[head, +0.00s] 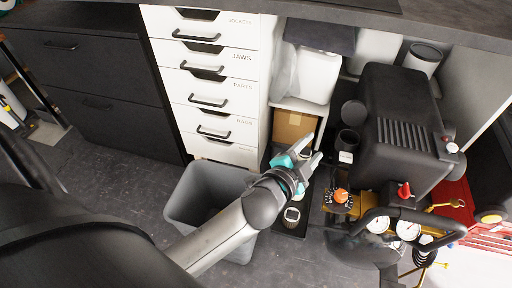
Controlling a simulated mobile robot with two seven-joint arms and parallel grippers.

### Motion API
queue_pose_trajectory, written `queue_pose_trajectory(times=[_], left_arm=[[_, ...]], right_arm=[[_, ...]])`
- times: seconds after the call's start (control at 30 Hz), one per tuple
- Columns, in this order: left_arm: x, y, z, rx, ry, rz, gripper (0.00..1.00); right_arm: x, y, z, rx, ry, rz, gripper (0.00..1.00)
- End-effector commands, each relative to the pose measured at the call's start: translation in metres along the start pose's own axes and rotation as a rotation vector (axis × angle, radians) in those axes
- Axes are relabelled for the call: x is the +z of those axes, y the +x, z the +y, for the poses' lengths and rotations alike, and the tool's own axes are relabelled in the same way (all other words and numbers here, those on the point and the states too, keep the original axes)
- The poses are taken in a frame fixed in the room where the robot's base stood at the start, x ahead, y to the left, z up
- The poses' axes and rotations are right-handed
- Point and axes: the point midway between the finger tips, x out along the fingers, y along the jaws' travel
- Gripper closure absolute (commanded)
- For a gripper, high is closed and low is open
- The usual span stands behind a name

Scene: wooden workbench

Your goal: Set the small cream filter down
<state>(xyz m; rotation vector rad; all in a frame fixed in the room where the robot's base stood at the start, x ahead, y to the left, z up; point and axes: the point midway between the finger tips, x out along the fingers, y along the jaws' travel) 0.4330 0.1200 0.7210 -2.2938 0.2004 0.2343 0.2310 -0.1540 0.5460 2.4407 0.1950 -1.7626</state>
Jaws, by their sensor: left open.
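My left gripper (311,152) reaches in from the lower left, with teal and light-grey fingers. It is open over the far part of a narrow dark tray (289,231) on the floor. A small pale, cream-looking piece (306,154) shows between the fingers; it is partly hidden, and I cannot tell whether it touches them or what it rests on. A second small round pale piece with a dark-edged face (292,214) sits on the near part of the tray, below the gripper. I cannot tell which one is the small cream filter. My right gripper is not in view.
A grey bin (190,203) stands left of the tray, below white drawers (212,85). A cardboard box (294,127) is behind. A black compressor-like machine (398,125) with an orange knob (341,196) and gauges crowds the right. Open floor (110,165) lies to the left.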

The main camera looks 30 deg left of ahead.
Motion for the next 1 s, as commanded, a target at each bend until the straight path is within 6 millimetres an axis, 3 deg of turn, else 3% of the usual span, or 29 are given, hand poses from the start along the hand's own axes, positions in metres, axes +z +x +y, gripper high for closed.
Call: queue_pose_trajectory(times=[0.03, 0.1, 0.2, 0.3, 0.4, 0.53, 1.0], left_arm=[[0.033, -0.011, 0.016, 0.053, -0.105, -0.132, 0.49], [0.075, -0.031, 0.041, 0.13, -0.238, -0.31, 0.49], [0.119, -0.069, 0.079, 0.243, -0.405, -0.541, 0.49], [0.145, -0.107, 0.111, 0.344, -0.529, -0.723, 0.49], [0.157, -0.137, 0.133, 0.421, -0.608, -0.845, 0.49], [0.162, -0.156, 0.145, 0.47, -0.655, -0.917, 0.49], [0.162, -0.158, 0.147, 0.476, -0.658, -0.925, 0.49]], right_arm=[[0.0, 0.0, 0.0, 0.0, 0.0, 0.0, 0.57], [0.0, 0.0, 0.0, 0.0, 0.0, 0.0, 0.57], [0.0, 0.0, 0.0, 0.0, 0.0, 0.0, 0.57], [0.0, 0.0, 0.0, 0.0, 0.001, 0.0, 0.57], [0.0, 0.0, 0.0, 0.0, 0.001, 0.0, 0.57], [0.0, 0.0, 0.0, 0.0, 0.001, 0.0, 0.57], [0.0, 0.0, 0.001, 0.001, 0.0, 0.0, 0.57]])
